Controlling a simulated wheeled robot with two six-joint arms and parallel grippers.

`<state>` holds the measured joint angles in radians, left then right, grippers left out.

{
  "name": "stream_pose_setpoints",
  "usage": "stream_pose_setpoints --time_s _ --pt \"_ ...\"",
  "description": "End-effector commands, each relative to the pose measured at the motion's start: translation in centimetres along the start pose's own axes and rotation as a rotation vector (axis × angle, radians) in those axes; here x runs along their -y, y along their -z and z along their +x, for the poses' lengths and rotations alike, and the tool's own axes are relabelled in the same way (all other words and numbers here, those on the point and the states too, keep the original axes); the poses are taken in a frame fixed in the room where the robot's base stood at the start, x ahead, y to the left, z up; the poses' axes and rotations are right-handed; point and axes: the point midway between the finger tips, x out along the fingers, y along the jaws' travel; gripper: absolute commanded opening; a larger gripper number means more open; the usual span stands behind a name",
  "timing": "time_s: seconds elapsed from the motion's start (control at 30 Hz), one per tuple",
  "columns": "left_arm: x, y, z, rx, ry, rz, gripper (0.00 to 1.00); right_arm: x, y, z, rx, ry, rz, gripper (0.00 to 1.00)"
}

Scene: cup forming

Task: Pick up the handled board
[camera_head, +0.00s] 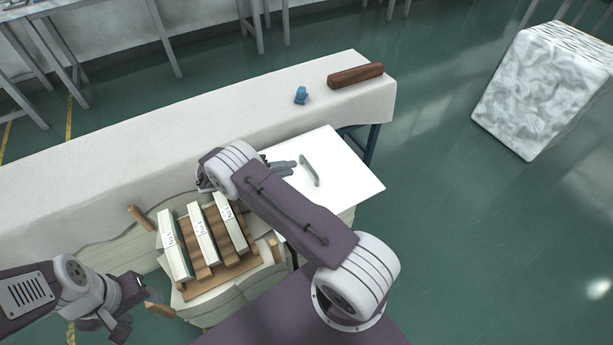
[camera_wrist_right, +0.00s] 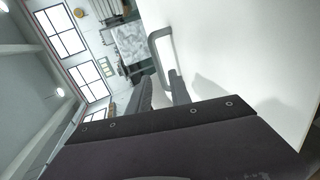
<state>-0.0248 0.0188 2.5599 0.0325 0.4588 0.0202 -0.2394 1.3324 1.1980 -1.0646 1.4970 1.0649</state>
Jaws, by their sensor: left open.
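The handled board (camera_head: 348,178) is a flat white panel lying right of centre in the head view, with a grey bar handle (camera_head: 311,170) standing on it. In the right wrist view the handle (camera_wrist_right: 160,47) is just beyond the fingertips, and the board's white face (camera_wrist_right: 235,60) fills the right side. My right gripper (camera_head: 294,164) is close to the left of the handle; its two fingers (camera_wrist_right: 159,77) are apart with nothing held. My left gripper (camera_head: 142,312) is open and empty at the lower left, away from the board. My right arm hides the board's left part.
A wooden rack (camera_head: 213,282) with several pale upright slabs (camera_head: 202,237) stands between my arms. A long white-covered table (camera_head: 180,133) runs behind, bearing a brown block (camera_head: 355,75) and a small blue object (camera_head: 300,95). A marbled white block (camera_head: 545,90) stands far right.

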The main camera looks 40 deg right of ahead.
Motion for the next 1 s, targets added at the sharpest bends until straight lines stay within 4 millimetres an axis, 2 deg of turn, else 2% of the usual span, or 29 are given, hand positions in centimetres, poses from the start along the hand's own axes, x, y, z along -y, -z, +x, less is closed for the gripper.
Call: stream_pose_setpoints --time_s 0.13,0.3,0.53,0.8,0.83,0.9,1.0 --pt "0.0 0.0 0.3 0.0 0.0 0.0 0.54 0.0 -0.1 2.5 0.004 -0.001 -0.002 0.25" --pt "0.0 -0.1 0.5 0.0 0.0 0.0 0.54 0.0 -0.1 3.6 0.003 0.001 0.0 0.25" --pt "0.0 -0.1 1.2 0.0 0.0 0.0 0.54 0.0 -0.3 7.6 0.004 0.001 0.0 0.25" --pt "0.0 -0.1 1.1 0.0 0.0 0.0 0.54 -0.1 -0.3 8.2 0.002 0.001 -0.001 0.25" --pt "0.0 -0.1 1.1 0.0 0.0 0.0 0.54 -0.1 -0.3 8.2 0.002 0.001 -0.001 0.22" --pt "0.0 -0.1 1.1 0.0 0.0 0.0 0.54 -0.1 -0.3 8.2 0.002 0.001 -0.001 0.02" --pt "0.0 -0.1 1.1 0.0 0.0 0.0 0.54 -0.1 -0.3 8.2 0.002 0.001 0.0 0.0"
